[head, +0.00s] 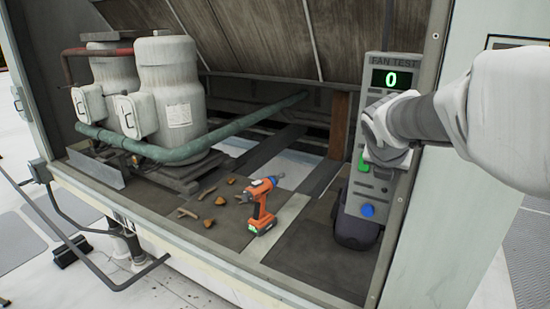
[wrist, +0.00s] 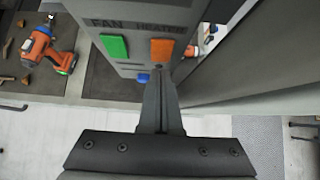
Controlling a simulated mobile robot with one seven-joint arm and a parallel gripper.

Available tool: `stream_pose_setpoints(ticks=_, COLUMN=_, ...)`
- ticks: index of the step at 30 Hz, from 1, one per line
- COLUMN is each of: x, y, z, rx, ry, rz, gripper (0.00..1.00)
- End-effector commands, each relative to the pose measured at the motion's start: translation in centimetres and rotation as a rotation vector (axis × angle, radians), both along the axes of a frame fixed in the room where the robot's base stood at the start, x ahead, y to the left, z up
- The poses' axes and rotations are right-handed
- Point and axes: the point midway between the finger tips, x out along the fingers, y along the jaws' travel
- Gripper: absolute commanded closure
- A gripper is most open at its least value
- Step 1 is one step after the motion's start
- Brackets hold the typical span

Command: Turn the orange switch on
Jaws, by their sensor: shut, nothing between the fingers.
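The orange switch (wrist: 162,50) is on the grey control panel (wrist: 125,71) in the wrist view, under a label that seems to read HEATER. A green switch (wrist: 114,47) is to its left under FAN. My gripper (wrist: 158,70) is shut and empty, its fingertips at the lower edge of the orange switch; I cannot tell whether they touch. In the head view the panel (head: 383,190) stands upright with a FAN TEST display (head: 391,79) reading 0. My gripper (head: 380,155) and wrist cover the orange switch there. The green switch (head: 362,162) shows beside the gripper.
A blue button (head: 367,210) is low on the panel. An orange drill (head: 261,206) and several brown scraps (head: 219,201) lie on the cooler floor. Grey tanks (head: 170,95) and a green pipe (head: 180,152) stand left. The cooler's right wall (head: 455,200) is close to my arm.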

Motion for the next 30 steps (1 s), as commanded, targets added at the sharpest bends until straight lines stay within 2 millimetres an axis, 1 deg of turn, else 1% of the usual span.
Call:
stream_pose_setpoints(ticks=3, x=0.7, y=-0.4, z=0.0, rx=0.001, ry=-0.002, rz=0.0, gripper=1.0)
stream_pose_setpoints(ticks=6, x=0.9, y=-0.6, z=-0.1, rx=0.001, ry=-0.001, rz=0.0, gripper=1.0)
stream_pose_setpoints(ticks=16, x=0.9, y=-0.6, z=-0.1, rx=0.001, ry=0.0, rz=0.001, gripper=1.0)
stream_pose_setpoints(ticks=20, x=1.3, y=-0.9, z=-0.1, rx=-0.001, ry=0.001, rz=0.0, gripper=1.0)
stream_pose_setpoints(ticks=21, x=1.5, y=-0.9, z=-0.4, rx=-0.004, ry=-0.006, rz=0.001, gripper=1.0)
stream_pose_setpoints(ticks=30, x=1.4, y=-0.9, z=-0.1, rx=-0.003, ry=-0.007, rz=0.0, gripper=1.0)
